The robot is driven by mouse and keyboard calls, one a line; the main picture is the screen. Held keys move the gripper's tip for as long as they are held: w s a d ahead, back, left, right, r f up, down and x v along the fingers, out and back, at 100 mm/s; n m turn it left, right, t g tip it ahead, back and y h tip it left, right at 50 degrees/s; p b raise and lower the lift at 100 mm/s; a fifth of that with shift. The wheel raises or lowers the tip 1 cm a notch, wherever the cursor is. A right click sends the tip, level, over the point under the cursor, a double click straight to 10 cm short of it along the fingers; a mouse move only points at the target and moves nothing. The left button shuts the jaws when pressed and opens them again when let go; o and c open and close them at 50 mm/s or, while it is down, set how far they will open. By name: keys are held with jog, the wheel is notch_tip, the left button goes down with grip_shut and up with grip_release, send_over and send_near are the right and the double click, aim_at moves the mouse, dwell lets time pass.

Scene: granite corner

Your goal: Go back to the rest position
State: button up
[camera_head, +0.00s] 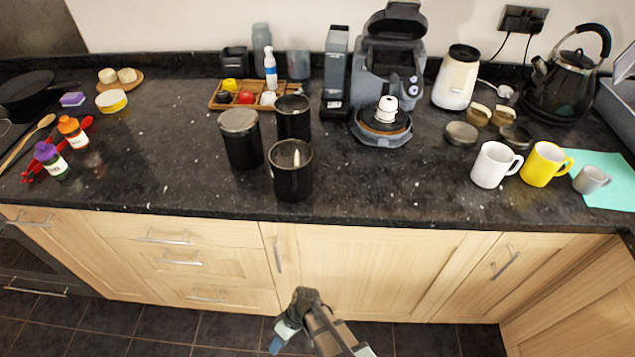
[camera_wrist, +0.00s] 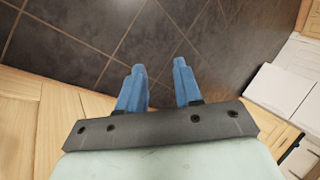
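My gripper (camera_wrist: 159,68) shows in the wrist view with its two blue fingers apart and nothing between them. It points down toward the dark floor tiles. In the head view, my gripper (camera_head: 276,345) is at the bottom centre, in front of the wooden cabinet doors and below the worktop edge. Only part of one blue finger shows there. It is apart from everything on the worktop.
The dark worktop (camera_head: 390,190) holds black canisters (camera_head: 241,150), a coffee machine (camera_head: 385,75), a white mug (camera_head: 493,165), a yellow mug (camera_head: 540,165) and a kettle (camera_head: 560,90). Cabinet handles (camera_head: 277,255) stick out near my arm. The tiled floor (camera_head: 230,330) is clear.

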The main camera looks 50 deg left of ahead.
jog(key=w+d+f+m+t, duration=0.1)
jog(key=w+d+f+m, duration=0.2)
jog(key=w+d+m, duration=1.2)
jog(key=w+d+r+m, duration=0.1)
jog(key=d+m, duration=0.3)
jog(key=d, duration=3)
jog(key=shift+w+r+m+g, duration=0.25)
jog(key=shift+w+m+g, duration=0.05)
jog(key=shift+g, duration=0.1)
